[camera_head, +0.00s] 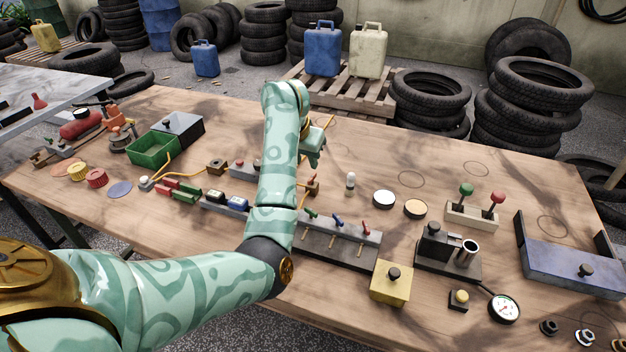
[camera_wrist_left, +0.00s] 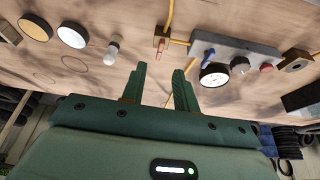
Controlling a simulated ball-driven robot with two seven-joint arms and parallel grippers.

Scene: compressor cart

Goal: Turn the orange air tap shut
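The orange air tap (camera_head: 313,187) is a small orange-brown piece on an orange hose, standing on the wooden table just right of my left forearm. In the left wrist view the tap (camera_wrist_left: 160,45) is ahead of the fingertips, with the hose running up from it and another stretch going right. My left gripper (camera_head: 314,158) is over the table, a little beyond the tap in the head view. In the left wrist view its two green fingers (camera_wrist_left: 158,68) are apart with nothing between them. The tap is small, so its handle angle is hard to tell. My right gripper does not show.
A grey box with a gauge and knobs (camera_wrist_left: 240,54) is beside the tap, partly hidden by my arm in the head view. A white bulb (camera_head: 350,183) and round lids (camera_head: 384,198) are to the right. A lever panel (camera_head: 338,246) is nearer.

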